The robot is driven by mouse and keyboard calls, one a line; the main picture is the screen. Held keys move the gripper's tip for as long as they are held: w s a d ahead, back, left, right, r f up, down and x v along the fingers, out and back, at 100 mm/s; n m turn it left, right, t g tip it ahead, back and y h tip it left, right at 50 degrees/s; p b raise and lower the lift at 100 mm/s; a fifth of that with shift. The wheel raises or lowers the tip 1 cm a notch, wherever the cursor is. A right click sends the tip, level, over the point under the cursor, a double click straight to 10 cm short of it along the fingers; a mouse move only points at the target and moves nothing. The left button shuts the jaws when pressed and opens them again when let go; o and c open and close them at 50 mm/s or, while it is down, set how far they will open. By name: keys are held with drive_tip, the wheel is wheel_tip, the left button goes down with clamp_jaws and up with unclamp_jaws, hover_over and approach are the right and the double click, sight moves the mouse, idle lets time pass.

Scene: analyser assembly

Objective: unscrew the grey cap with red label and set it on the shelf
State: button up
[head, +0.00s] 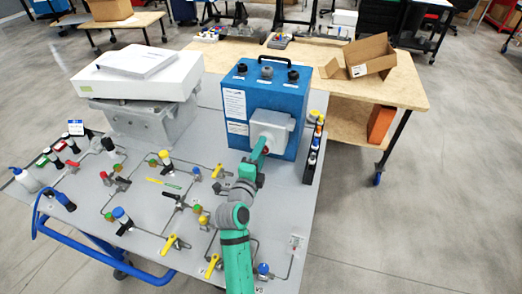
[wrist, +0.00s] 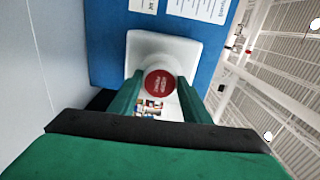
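The grey cap with the red label (wrist: 158,84) faces the camera in the wrist view, on the pale square housing (wrist: 188,50) of the blue analyser. My gripper (wrist: 160,90) has its two green fingers on either side of the cap. I see no clear gap at its sides, but cannot tell whether they press on it. In the head view, my gripper (head: 262,148) reaches the front of the grey housing (head: 272,128) on the blue analyser (head: 265,95); the arm and fingers hide the cap there. I cannot identify the shelf with certainty.
A narrow black rack (head: 308,165) with small bottles stands right of the analyser. A white instrument (head: 135,80) sits to the left. A wooden table (head: 345,92) stands behind.

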drive_tip(key=shift+r, duration=0.4)
drive_tip(key=shift+c, duration=1.4)
drive_tip(key=o, duration=0.5)
drive_tip(key=shift+a, duration=0.1)
drive_tip(key=shift+r, duration=0.1)
drive_tip(key=shift+c, duration=1.3)
drive_tip(key=shift+s+a+r, duration=0.1)
drive_tip(key=shift+s, duration=0.25)
drive_tip(key=shift+c, duration=1.2)
drive_tip(key=shift+s, duration=0.15)
drive_tip(key=shift+s+a+f, duration=0.15)
drive_tip(key=shift+s+f, duration=0.15)
drive_tip(key=shift+s, duration=0.1)
drive_tip(key=shift+s, duration=0.1)
drive_tip(key=v, duration=0.7)
